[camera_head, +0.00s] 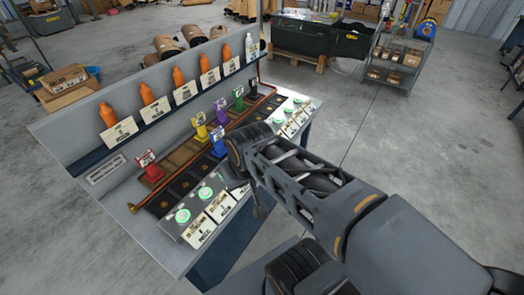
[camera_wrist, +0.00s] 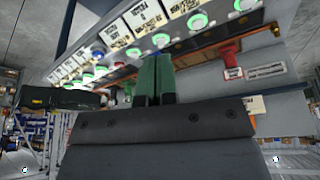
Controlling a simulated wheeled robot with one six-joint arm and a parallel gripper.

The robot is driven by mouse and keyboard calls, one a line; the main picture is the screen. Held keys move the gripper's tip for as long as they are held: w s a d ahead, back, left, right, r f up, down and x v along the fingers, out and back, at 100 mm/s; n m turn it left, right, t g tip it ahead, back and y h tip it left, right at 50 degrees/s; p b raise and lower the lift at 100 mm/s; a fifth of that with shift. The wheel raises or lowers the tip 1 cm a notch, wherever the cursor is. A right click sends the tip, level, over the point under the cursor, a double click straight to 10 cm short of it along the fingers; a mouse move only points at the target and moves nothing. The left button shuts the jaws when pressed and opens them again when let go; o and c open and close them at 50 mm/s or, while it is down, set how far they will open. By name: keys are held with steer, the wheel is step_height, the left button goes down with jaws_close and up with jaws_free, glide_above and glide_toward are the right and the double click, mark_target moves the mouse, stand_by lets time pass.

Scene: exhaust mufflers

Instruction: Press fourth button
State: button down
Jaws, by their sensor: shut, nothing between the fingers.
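A row of round green buttons runs along the front ledge of a grey workstation. In the head view I see two near ones, the nearest button (camera_head: 183,215) and a second button (camera_head: 205,192); my arm hides the middle ones. Far buttons (camera_head: 289,112) show beyond it. In the wrist view the row slants across the top, with buttons (camera_wrist: 197,22), (camera_wrist: 161,40) and (camera_wrist: 133,54). My gripper (camera_wrist: 155,58) is shut and empty, its green fingers side by side. The tips appear just below the middle buttons; I cannot tell whether they touch one.
White label cards (camera_head: 221,206) stand beside the buttons. Coloured holders, including a red one (camera_head: 150,166), line the inner ledge. Orange bottles (camera_head: 146,94) stand on the upper shelf. A shelf cart (camera_head: 395,62) is at the back right. The floor (camera_head: 440,140) on the right is clear.

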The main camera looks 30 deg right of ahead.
stand_by(0.3)
steer(key=w+m+y+p, duration=0.45)
steer(key=w+m, duration=0.35)
steer(key=w, duration=0.2)
steer(key=w+d+f+m+t+p, duration=0.3)
steer(key=w+d+f+m+p, duration=0.1)
steer(key=w+d+m, duration=0.6)
steer(key=shift+w+d+f+m+y, duration=0.2)
steer(key=shift+w+m+y, duration=0.25)
steer(key=shift+w+m, duration=0.4)
steer(key=shift+s, duration=0.1)
